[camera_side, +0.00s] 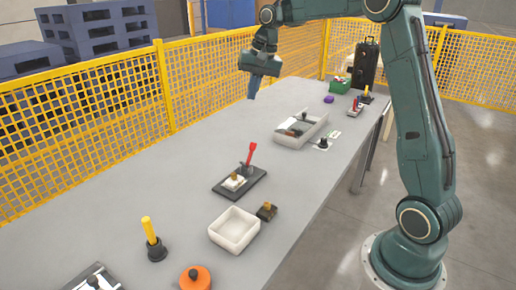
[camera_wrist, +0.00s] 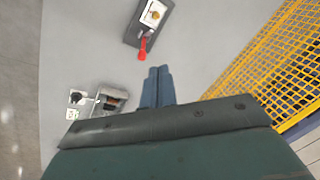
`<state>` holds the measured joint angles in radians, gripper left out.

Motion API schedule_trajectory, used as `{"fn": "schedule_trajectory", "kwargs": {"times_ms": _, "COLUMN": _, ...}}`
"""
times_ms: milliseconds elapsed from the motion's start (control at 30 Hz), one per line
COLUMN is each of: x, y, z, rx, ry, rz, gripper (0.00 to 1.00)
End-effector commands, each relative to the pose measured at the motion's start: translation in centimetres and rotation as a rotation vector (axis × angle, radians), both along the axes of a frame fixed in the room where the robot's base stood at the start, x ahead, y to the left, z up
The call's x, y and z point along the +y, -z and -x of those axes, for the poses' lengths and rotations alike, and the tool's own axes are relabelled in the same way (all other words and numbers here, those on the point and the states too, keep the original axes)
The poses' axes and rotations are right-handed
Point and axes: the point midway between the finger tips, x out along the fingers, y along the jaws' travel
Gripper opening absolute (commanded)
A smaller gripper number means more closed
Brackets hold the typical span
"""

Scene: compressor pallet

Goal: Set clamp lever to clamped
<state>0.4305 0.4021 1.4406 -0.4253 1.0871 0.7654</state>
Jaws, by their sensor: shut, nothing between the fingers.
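The clamp lever (camera_side: 250,153) is a red handle on a dark base plate (camera_side: 258,186) in the middle of the table. In the side view it stands nearly upright, leaning slightly. A light block with a brass-coloured part (camera_side: 234,180) sits on the plate beside it. The wrist view shows the red lever (camera_wrist: 143,48) at the near end of the dark plate (camera_wrist: 135,32). My gripper (camera_side: 253,96) is shut and empty, high above the table's back side and apart from the lever. Its blue fingers (camera_wrist: 158,73) are together in the wrist view, pointing toward the lever's side.
A grey-white bin (camera_side: 300,140) with parts stands right of the lever. An empty white tray (camera_side: 234,230), a small dark block (camera_side: 267,211), a yellow-handled tool (camera_side: 149,230) and an orange disc (camera_side: 195,279) are nearer. Yellow mesh fence (camera_side: 80,120) runs behind the table.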

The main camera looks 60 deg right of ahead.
Motion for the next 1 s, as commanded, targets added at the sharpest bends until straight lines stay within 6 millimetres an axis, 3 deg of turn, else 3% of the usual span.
{"fn": "schedule_trajectory", "kwargs": {"times_ms": 300, "x": -5.1, "y": 4.5, "z": -3.1, "rx": 0.052, "ry": 0.123, "rz": -0.053, "gripper": 0.00}}
{"fn": "schedule_trajectory", "kwargs": {"times_ms": 600, "x": -9.8, "y": 9.4, "z": -4.7, "rx": 0.100, "ry": 0.235, "rz": -0.099, "gripper": 0.00}}
{"fn": "schedule_trajectory", "kwargs": {"times_ms": 800, "x": -12.0, "y": 12.0, "z": -5.1, "rx": 0.121, "ry": 0.290, "rz": -0.120, "gripper": 0.00}}
{"fn": "schedule_trajectory", "kwargs": {"times_ms": 1000, "x": -13.0, "y": 13.1, "z": -5.2, "rx": 0.131, "ry": 0.315, "rz": -0.129, "gripper": 0.00}}
